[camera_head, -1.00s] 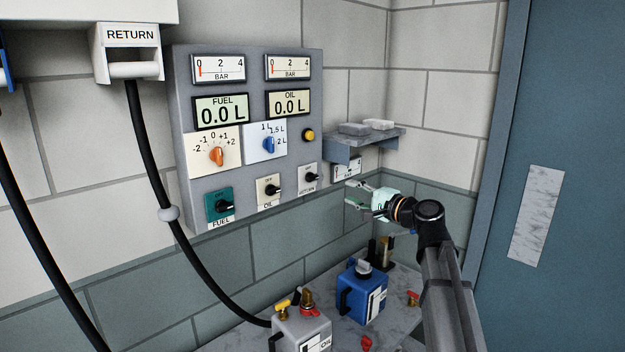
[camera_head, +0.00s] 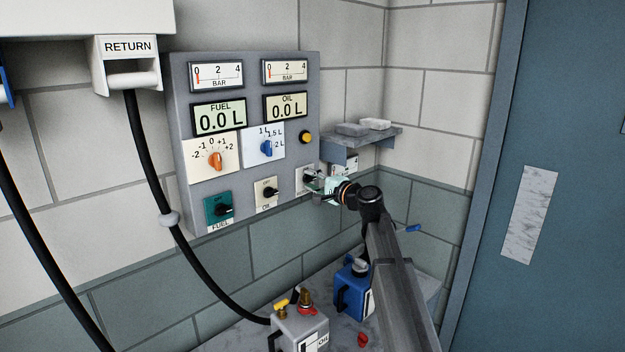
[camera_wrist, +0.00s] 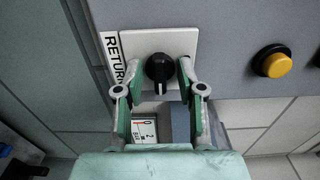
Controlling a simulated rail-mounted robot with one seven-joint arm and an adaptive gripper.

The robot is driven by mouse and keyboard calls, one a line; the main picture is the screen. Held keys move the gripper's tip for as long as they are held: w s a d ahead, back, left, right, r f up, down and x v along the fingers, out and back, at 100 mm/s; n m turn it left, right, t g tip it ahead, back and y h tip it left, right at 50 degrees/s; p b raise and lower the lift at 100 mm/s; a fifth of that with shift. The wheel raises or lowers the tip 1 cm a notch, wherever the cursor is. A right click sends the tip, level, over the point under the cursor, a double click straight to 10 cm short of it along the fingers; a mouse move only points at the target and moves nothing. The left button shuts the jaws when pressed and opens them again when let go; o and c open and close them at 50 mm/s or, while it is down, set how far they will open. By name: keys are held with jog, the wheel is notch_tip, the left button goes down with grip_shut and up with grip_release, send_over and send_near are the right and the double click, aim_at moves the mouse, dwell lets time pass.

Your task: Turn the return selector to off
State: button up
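The return selector is a black knob (camera_wrist: 159,68) on a white plate (camera_wrist: 185,42) labelled RETURN in the wrist view. The knob's white mark points toward the bottom of that view. In the head view its plate (camera_head: 303,174) is at the lower right of the grey panel, and my gripper partly hides it. My gripper (camera_wrist: 160,76) is open, with one fingertip on each side of the knob. I cannot tell whether the fingers touch it. My gripper also shows at the panel in the head view (camera_head: 313,184).
The fuel selector (camera_head: 219,209) and oil selector (camera_head: 266,193) sit left of the return selector on the panel (camera_head: 180,100). A yellow button (camera_wrist: 271,61) is nearby. A shelf (camera_head: 375,143) juts out at right. Below stand a blue tank (camera_head: 350,292) and a grey tank (camera_head: 297,328).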

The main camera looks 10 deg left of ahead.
grip_shut()
jog(key=shift+f+n+b, duration=0.15)
jog(key=shift+n+b, duration=0.25)
jog(key=shift+b, duration=0.65)
jog(key=n+b, duration=1.4)
jog(key=b, duration=1.1)
jog(key=shift+w+n, duration=0.1)
jog(key=shift+n, duration=0.3)
jog(key=shift+r+n+b, duration=0.2)
jog(key=shift+n+b, duration=1)
jog(key=shift+b, duration=0.1)
jog(key=shift+r, duration=0.1)
